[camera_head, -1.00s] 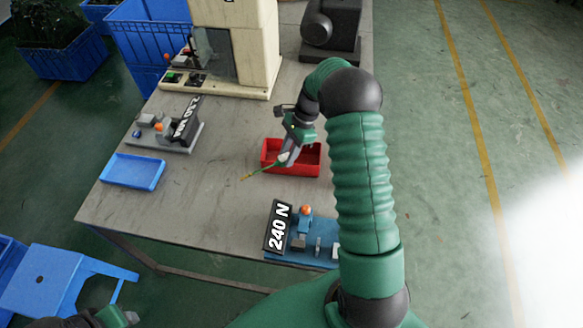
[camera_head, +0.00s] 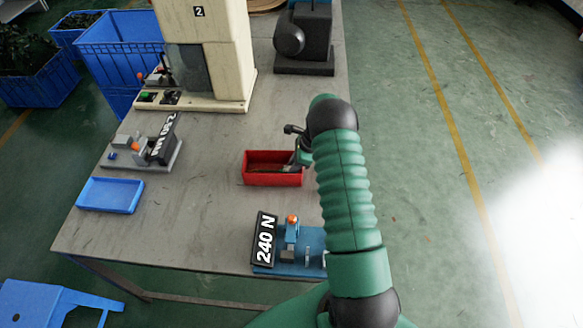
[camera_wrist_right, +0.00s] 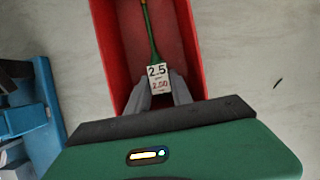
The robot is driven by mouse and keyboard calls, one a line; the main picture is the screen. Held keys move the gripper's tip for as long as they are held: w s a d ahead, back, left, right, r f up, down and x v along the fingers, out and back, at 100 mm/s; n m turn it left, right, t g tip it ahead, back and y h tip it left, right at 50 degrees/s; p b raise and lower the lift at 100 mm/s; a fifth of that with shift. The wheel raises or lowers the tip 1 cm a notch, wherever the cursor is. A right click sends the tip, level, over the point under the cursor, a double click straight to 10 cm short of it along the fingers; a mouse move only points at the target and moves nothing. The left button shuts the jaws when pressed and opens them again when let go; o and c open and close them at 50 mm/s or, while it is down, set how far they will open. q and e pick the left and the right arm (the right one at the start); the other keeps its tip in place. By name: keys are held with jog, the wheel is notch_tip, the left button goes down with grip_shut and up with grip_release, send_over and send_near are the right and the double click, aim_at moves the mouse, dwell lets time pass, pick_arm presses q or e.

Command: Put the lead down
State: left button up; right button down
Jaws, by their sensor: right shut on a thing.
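My right gripper (camera_wrist_right: 158,92) is shut on the lead, a thin green piece (camera_wrist_right: 149,35) with a white tag reading 2.5 and 2.50 (camera_wrist_right: 158,78). In the wrist view the lead points away from the fingers, over the inside of the red tray (camera_wrist_right: 105,45). In the head view my right gripper (camera_head: 303,158) is at the right end of the red tray (camera_head: 272,181), partly hidden by my arm. I cannot tell whether the lead touches the tray's floor. My left gripper is not in view.
A blue fixture marked 240 N (camera_head: 264,240) stands near the table's front edge. A grey fixture (camera_head: 165,140), a blue tray (camera_head: 110,195) and a cream machine (camera_head: 210,50) are at the left. The table between the trays is bare.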

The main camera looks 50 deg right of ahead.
jog(key=shift+a, duration=0.1)
jog(key=c, duration=1.1)
grip_release()
jog(key=shift+c, duration=0.2)
jog(key=v, duration=1.2)
jog(key=shift+s, duration=0.1)
